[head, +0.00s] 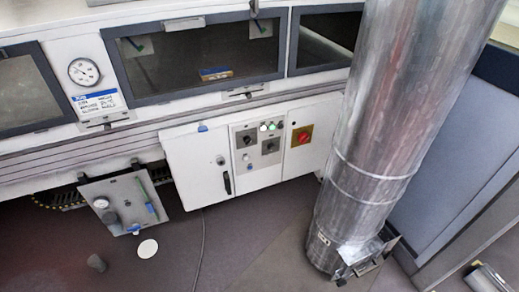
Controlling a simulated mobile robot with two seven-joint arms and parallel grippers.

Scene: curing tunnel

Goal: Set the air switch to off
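The control panel (258,142) is on the white cabinet below the oven windows, right of centre in the head view. It carries two dark rotary knobs, an upper-left one (248,139) and a lower-right one (269,146). Small indicator lights (268,127) sit above the right knob, at least one glowing green. A red rotary switch on a yellow plate (302,135) is to their right. The labels are too small to read, so I cannot tell which is the air switch or how it is set. Neither of my grippers is in view.
A large metal duct (375,130) stands right of the cabinet, close to the red switch. A lower plate with a gauge (101,203) projects at the left. Floor before the cabinet is mostly clear.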

